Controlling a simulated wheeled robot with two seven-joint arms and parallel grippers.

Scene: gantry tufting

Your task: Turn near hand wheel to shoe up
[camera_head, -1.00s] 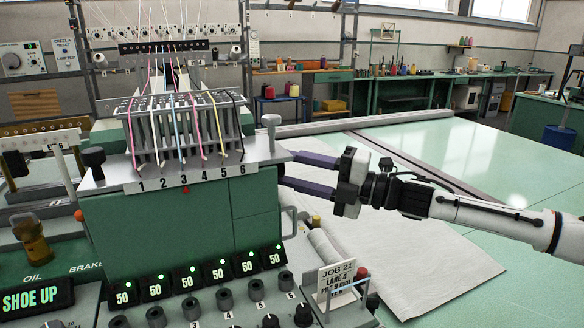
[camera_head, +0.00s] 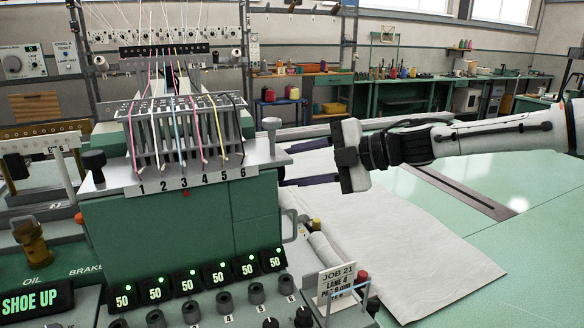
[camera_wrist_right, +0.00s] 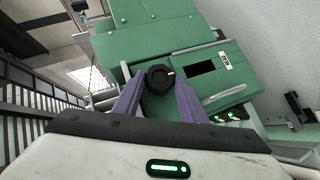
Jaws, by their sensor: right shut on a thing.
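The near hand wheel is a dark round knob (camera_wrist_right: 160,78) on the green machine head, seen in the right wrist view. My right gripper (camera_wrist_right: 160,97) has its two purple fingers on either side of it, shut on it. In the head view, my right gripper (camera_head: 288,166) reaches the right side of the green machine head (camera_head: 205,235) from the right. Its fingertips and the wheel are hidden there behind the head's edge. The display (camera_head: 32,301) at lower left reads SHOE UP in lit letters. My left gripper is not in view.
Threads run through a grey comb-like guide (camera_head: 185,125) on top of the head. A JOB 21 card (camera_head: 338,283) stands at the front right, beside a red-topped post (camera_head: 361,277). A white sheet (camera_head: 410,235) lies on the green table (camera_head: 530,220) to the right.

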